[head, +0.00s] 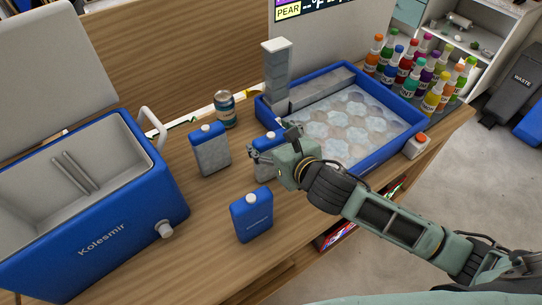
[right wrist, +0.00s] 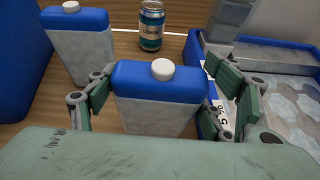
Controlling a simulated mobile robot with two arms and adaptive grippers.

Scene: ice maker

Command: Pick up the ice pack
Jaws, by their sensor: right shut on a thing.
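My right gripper (head: 267,150) is shut on an ice pack (head: 268,139) with a blue top, white cap and frosted grey body. In the right wrist view this ice pack (right wrist: 158,104) stands upright between the two fingers; its lower end is hidden, so I cannot tell whether it touches the table. A second frosted ice pack (head: 210,154) stands to the left, and it also shows in the right wrist view (right wrist: 80,52). A third, all-blue ice pack (head: 252,217) stands nearer the front. My left gripper is not in view.
An open blue cooler (head: 130,215) stands at the left. A blue-rimmed ice tray (head: 408,132) lies close behind my right gripper, with a grey column (head: 277,75) at its corner. A can (head: 225,109) stands behind the packs. Several colourful bottles (head: 408,66) stand at the back right.

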